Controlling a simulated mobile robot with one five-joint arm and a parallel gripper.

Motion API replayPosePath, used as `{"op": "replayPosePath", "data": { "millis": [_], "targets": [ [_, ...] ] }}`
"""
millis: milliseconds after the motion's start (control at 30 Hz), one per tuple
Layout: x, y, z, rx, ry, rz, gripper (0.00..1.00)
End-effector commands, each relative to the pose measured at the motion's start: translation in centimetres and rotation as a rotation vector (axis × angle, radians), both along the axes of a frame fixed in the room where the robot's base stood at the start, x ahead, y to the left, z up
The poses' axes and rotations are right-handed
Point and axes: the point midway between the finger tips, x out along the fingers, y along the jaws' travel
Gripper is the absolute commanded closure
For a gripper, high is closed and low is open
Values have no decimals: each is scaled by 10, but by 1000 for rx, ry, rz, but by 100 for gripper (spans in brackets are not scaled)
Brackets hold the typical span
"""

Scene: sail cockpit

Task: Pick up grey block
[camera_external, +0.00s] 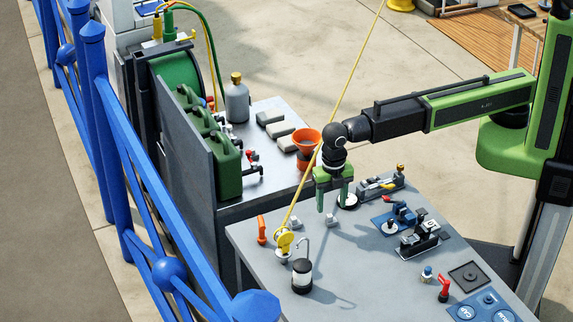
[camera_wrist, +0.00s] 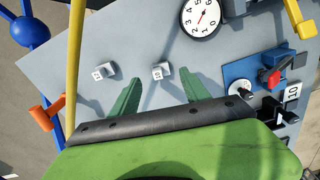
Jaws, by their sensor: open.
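Two small pale grey blocks stand apart on the grey table. The right block (camera_external: 331,219) shows in the wrist view (camera_wrist: 162,72) with a dark number on its face. The left block (camera_external: 295,222) also shows in the wrist view (camera_wrist: 105,71) with a number. My green gripper (camera_external: 332,202) points down above the table with its fingers apart and empty. In the wrist view the right block lies just beyond the gap between my fingertips (camera_wrist: 161,84). The left block lies outside the left finger.
A yellow rope (camera_external: 311,165) runs down close to my gripper to a yellow pulley (camera_external: 284,239). A lantern (camera_external: 302,275), an orange handle (camera_external: 261,230), a round gauge (camera_wrist: 201,17) and blue switch panels (camera_external: 392,221) surround the blocks. Larger grey slabs (camera_external: 280,129) lie on the rear bench.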

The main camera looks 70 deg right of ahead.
Motion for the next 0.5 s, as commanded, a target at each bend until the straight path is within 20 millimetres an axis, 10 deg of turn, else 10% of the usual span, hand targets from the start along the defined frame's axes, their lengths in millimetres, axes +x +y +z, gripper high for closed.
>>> {"op": "replayPosePath", "data": {
  "millis": [500],
  "targets": [
    [-2,1,-54,0,0,0,45]
  ]
}}
